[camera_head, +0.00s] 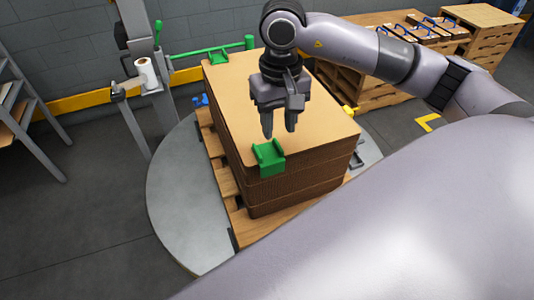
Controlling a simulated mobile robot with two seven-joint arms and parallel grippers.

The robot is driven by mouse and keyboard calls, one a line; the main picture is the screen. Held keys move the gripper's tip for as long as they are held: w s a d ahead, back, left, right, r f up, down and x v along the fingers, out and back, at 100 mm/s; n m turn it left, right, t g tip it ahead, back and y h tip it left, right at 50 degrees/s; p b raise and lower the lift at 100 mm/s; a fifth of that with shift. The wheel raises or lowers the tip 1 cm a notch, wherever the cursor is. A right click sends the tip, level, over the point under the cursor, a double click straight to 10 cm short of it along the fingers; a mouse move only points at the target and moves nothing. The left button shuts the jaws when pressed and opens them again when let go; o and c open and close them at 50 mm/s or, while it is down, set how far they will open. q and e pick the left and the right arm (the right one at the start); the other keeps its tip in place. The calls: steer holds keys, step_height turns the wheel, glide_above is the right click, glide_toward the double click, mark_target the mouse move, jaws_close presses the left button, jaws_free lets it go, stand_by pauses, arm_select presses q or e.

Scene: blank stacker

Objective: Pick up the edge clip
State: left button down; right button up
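A green edge clip (269,157) sits over the near top edge of a tall stack of brown cardboard sheets (225,95). A second green clip (218,56) is on the far left edge of the stack. My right gripper (279,133) hangs above the stack, pointing down, just above and behind the near clip. Its two fingers are apart with a gap between them, and nothing shows in the gap. I cannot tell the exact height between the fingertips and the clip. My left gripper is not in view.
The stack stands on a wooden pallet (228,184) on a round grey turntable (176,200). A post with a white roll (147,73) and a green bar (208,61) stand at the left. Wooden benches (352,93) with blue-handled items are behind. A yellow piece (349,111) is at the stack's right edge.

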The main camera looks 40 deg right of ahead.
mark_target(278, 145)
steer(key=f, duration=0.5)
steer(key=shift+w+d+f, duration=0.3)
steer(key=shift+f, duration=0.05)
jaws_close()
